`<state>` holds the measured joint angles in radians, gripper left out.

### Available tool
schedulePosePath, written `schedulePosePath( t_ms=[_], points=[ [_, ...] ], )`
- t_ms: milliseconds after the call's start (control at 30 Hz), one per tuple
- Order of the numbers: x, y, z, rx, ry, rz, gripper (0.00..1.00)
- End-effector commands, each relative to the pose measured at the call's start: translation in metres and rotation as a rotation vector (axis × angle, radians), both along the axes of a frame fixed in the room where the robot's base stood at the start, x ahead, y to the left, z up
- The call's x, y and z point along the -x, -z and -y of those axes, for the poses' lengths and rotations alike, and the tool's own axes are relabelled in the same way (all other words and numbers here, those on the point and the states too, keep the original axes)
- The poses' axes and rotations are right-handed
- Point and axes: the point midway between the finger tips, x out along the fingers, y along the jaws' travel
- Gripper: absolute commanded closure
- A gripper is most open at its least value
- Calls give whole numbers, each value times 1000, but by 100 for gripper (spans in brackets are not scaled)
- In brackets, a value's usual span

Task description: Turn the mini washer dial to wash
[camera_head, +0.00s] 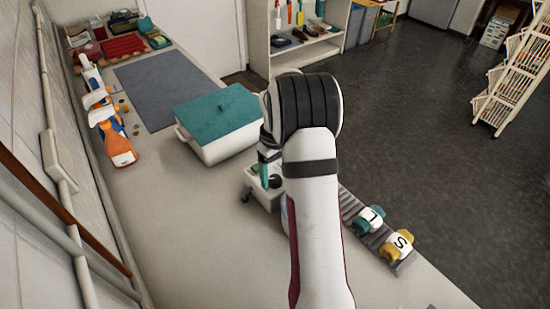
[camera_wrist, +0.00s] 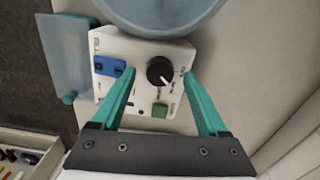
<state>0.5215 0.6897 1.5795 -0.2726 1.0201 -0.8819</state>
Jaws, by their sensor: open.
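The mini washer shows in the wrist view as a white control panel (camera_wrist: 144,103) below a round translucent blue tub (camera_wrist: 160,12). The panel carries a black dial (camera_wrist: 160,70) with a white pointer mark, a blue switch (camera_wrist: 109,66) and a green button (camera_wrist: 160,110). The dial's markings are too small to read. My gripper (camera_wrist: 161,76) has its teal fingers spread apart, with the dial between their tips; I cannot tell whether either tip touches it. In the head view my arm hides most of the washer; part of its white base (camera_head: 262,188) shows beside my gripper (camera_head: 266,168).
A white bin with a teal lid (camera_head: 217,122) stands just behind the washer on the counter. A grey rack with a teal and a yellow item (camera_head: 398,244) lies right of my arm. The front left counter is clear.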

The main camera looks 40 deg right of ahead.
Motion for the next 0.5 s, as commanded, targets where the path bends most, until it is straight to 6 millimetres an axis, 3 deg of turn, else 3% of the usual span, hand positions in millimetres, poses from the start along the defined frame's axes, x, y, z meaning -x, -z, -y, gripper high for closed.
schedulePosePath(
  t_ms=[300,500],
  points=[
    [-1,-91,1,3,1,6,23],
    [-1,-136,0,2,1,3,23]
  ],
)
